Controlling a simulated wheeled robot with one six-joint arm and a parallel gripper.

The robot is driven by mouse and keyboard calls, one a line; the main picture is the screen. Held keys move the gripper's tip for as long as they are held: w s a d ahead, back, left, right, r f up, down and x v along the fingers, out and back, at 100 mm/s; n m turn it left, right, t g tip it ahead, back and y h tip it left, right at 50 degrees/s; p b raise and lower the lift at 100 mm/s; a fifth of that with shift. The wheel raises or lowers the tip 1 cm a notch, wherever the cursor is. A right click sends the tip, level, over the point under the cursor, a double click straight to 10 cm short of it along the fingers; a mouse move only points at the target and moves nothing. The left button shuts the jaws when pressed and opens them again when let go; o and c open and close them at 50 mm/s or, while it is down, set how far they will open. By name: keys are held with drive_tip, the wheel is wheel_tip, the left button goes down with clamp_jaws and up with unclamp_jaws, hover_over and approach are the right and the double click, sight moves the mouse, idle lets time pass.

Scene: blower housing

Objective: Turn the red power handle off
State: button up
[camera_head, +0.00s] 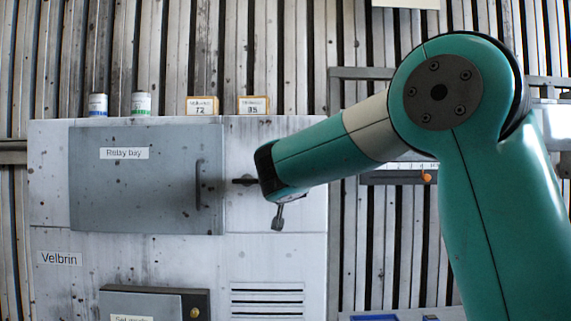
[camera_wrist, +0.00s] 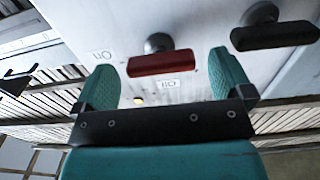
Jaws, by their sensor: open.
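The red power handle (camera_wrist: 160,63) shows in the wrist view as a short bar on a round grey stem, standing off the pale cabinet face. An "On" label (camera_wrist: 103,55) lies off its left end, and a second label (camera_wrist: 168,84), partly legible and upside down, lies just below it. My gripper (camera_wrist: 163,64) is open, one finger to the left and one to the right of the red bar, with no clear contact. In the head view my arm's end (camera_head: 272,172) is in front of the cabinet and hides the red handle.
A black handle (camera_wrist: 275,36) stands right of the red one, close to my right finger. Cans (camera_head: 141,104) and numbered boxes (camera_head: 202,106) stand on top.

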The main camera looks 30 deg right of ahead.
drive_tip(key=shift+p+x, duration=0.3)
drive_tip(key=shift+x, duration=0.75)
drive_tip(key=c, duration=0.9)
